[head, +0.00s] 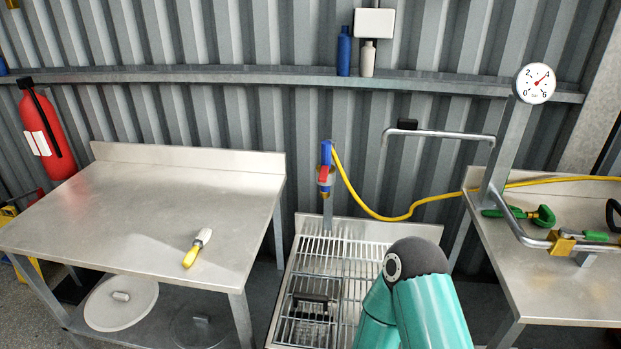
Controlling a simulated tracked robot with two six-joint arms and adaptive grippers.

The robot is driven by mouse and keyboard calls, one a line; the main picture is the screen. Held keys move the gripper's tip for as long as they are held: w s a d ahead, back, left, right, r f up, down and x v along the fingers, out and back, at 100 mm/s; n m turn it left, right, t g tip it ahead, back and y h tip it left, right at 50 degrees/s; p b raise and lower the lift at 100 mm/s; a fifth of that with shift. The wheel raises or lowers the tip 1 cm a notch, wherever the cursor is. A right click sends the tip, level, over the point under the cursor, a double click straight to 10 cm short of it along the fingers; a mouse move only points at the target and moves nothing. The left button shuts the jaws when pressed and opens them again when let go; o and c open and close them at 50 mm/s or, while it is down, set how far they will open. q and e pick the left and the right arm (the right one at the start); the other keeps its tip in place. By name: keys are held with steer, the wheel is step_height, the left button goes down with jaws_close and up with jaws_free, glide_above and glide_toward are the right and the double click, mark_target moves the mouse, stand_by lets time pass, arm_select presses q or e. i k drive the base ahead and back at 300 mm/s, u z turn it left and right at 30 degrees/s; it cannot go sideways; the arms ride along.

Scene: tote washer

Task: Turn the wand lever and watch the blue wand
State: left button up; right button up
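The blue wand (326,154) hangs upright above the back of the metal grating, against the corrugated wall. A small red part (323,174) sits on its lower body. A yellow hose (381,216) runs from the wand's top, sags, and goes right past the gauge post. On the right, a pipe carries a yellow fitting (562,243) with a green lever-like handle (596,236) pointing right. I cannot tell for sure which part is the wand lever. I see no water at the wand. Neither gripper is in view; only a teal link of my arm shows at the bottom.
A pressure gauge (535,83) tops the post at right. A green-handled tool (543,215) lies on the right bench (560,290). A yellow-handled brush (191,256) lies on the mostly clear left table (120,205).

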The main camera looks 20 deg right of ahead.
mark_target(323, 172)
steer(key=z, duration=0.15)
steer(key=i, duration=0.9)
steer(key=u, duration=0.1)
